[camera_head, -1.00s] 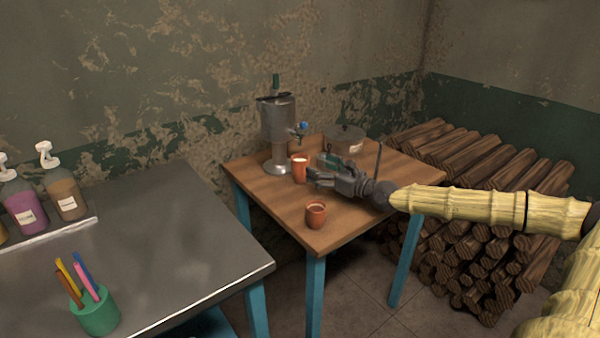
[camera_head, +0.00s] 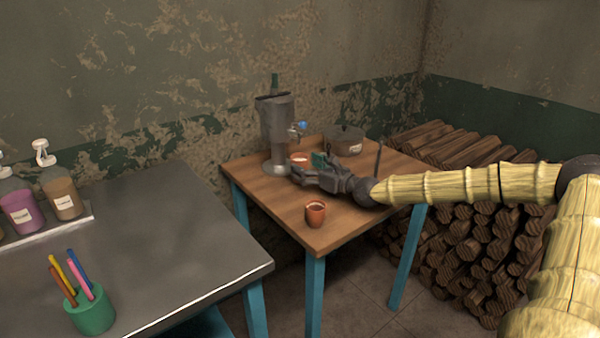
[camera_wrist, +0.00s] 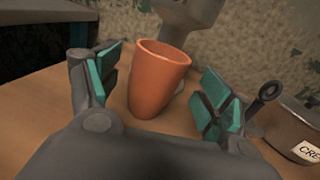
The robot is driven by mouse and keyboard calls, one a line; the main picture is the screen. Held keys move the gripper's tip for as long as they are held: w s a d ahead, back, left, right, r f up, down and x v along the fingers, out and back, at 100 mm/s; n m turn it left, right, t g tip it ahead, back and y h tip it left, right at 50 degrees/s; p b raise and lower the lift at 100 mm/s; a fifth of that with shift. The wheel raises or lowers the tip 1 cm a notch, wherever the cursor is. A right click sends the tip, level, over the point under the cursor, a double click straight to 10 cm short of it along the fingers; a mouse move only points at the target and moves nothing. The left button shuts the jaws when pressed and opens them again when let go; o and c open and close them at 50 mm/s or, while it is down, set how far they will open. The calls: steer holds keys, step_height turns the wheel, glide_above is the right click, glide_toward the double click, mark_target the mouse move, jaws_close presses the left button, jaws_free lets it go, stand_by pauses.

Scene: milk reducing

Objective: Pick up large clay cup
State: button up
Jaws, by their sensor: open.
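The large clay cup (camera_wrist: 157,82) is orange-brown and stands upright on the wooden table. In the wrist view it is between the two teal-padded fingers of my open gripper (camera_wrist: 158,88), with gaps visible on both sides. In the head view only the upper part of this cup (camera_head: 299,159) shows above my gripper (camera_head: 304,172); the gripper hides the rest. A smaller clay cup (camera_head: 316,215) with dark contents stands near the table's front corner.
A metal dispenser (camera_head: 278,135) with a blue tap stands just behind the large cup. A lidded pot (camera_head: 344,140) is at the back right; it also shows in the wrist view (camera_wrist: 290,130). Stacked logs (camera_head: 450,240) lie right of the wooden table (camera_head: 270,200).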

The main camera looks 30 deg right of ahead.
mark_target(301, 159)
steer(key=shift+x, duration=1.35)
steer(key=shift+a, duration=0.1)
steer(key=shift+c, duration=0.3)
steer(key=c, duration=1.3)
steer(key=shift+o, duration=0.2)
